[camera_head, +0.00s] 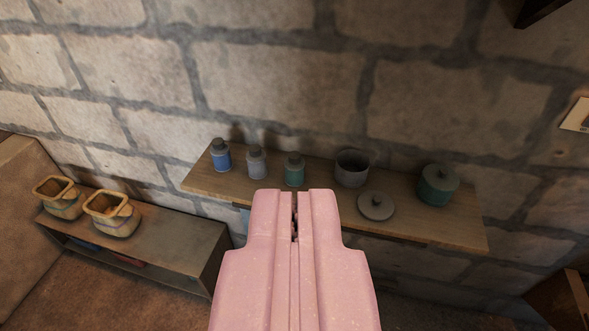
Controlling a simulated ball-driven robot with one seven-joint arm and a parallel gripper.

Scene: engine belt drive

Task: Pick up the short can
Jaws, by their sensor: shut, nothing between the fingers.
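My pink gripper (294,203) is shut and empty, at the lower middle of the view. It shows in front of the front edge of a wooden wall shelf (285,211). On the shelf stand an open, wide grey can (351,175) and, to its right, a low teal can (437,187) with a lid and knob. Both are short and wide; I cannot tell which is the one named. A loose grey round lid (375,207) lies between them, nearer the shelf's front. My gripper touches none of them, as far as I can see.
Small blue (221,157), grey (256,163) and green (294,171) bottles stand on the shelf's left half. A low bench (165,250) at left bears two yellowish pots (112,214) (60,199). A stone wall (290,80) is close behind. The shelf's right end is bare.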

